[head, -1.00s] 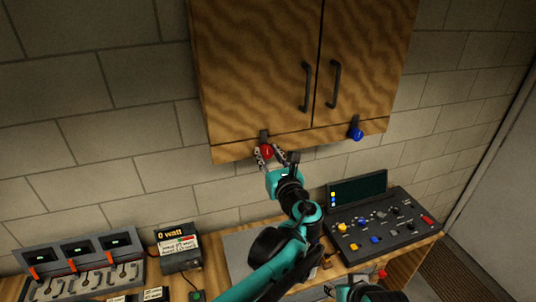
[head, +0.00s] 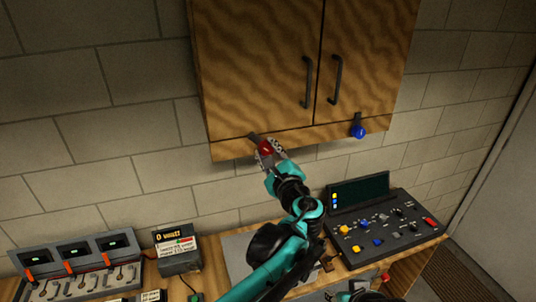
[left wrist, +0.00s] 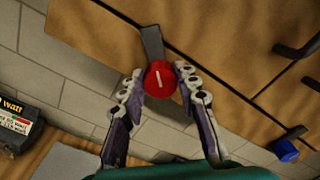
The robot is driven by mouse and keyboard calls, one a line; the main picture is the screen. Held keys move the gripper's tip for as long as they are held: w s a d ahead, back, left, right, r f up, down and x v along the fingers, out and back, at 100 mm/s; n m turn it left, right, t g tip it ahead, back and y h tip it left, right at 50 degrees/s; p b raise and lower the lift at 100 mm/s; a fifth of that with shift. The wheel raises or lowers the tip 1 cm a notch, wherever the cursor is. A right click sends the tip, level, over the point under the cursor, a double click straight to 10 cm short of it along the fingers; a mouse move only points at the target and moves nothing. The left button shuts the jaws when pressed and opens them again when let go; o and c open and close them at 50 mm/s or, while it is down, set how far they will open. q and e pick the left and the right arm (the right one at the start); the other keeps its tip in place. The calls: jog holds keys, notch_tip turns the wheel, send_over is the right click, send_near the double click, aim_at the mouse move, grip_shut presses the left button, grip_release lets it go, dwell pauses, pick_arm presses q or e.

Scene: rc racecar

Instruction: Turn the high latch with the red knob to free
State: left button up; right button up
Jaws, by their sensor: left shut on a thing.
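The red knob (head: 265,147) sits at the lower edge of the wooden cabinet, at the end of a dark latch bar (head: 254,136). The bar slants up and left from the knob. In the left wrist view the round red knob (left wrist: 160,79) with its pale line mark is between the fingers, and the latch bar (left wrist: 152,42) shows above it. My left gripper (head: 270,153) is shut on the red knob, one finger on each side. My right gripper is not clearly in view; only a bit of my other arm shows at the bottom edge.
A second latch with a blue knob (head: 359,132) hangs at the cabinet's lower right. Two door handles (head: 307,82) are above. Below are a control console (head: 385,228), a meter box (head: 177,250) and a switch panel (head: 75,265) on the bench.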

pick_arm(q)
jog(key=n+b, duration=0.1)
jog(key=n, duration=0.3)
jog(key=shift+f+n, duration=0.1)
jog(key=shift+n, duration=0.2)
jog(key=n+b, duration=0.1)
jog(key=n, duration=0.3)
jog(key=shift+n, duration=0.3)
jog(key=o, duration=1.2)
jog(key=shift+c, duration=0.2)
jog(key=shift+a, duration=0.1)
jog(key=v, duration=1.2)
jog(key=shift+s, duration=0.1)
